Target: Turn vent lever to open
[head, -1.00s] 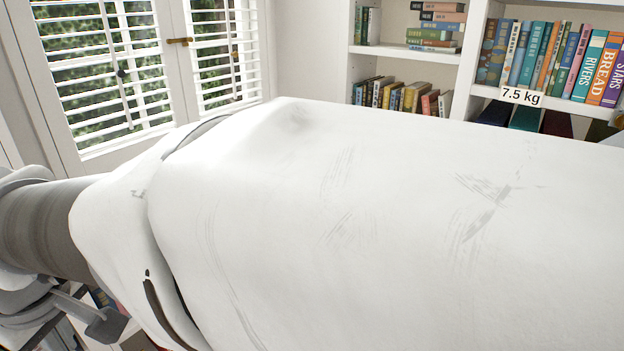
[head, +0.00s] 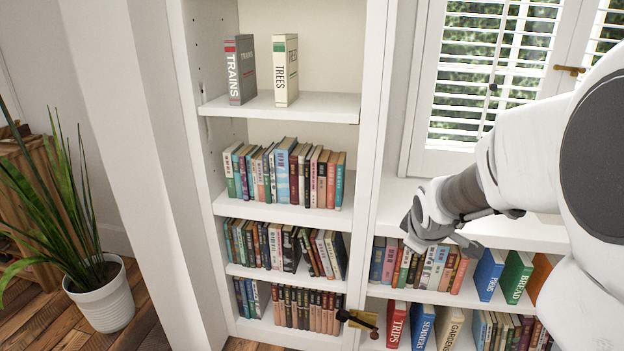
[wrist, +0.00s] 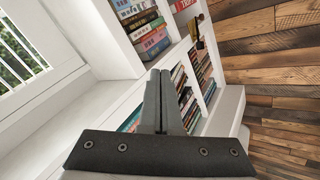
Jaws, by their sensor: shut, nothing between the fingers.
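A brass fitting with a dark handle (head: 360,320), which looks like the vent lever, is on the bookcase upright low in the head view. What seems to be the same brass piece (wrist: 196,30) shows small at the upper right in the wrist view, beyond my fingers. My gripper (wrist: 160,74) is shut and empty, its two fingers side by side. In the head view my arm reaches in from the right. Its end is above and to the right of the lever, in front of the low shelves, apart from the lever.
A white bookcase (head: 333,108) with several rows of books stands at the centre. A low bookcase (head: 480,228) with a white top runs under the shuttered window (head: 487,85) at right. A potted plant (head: 103,292) stands at left on the plank floor. Space before the tall shelves looks clear.

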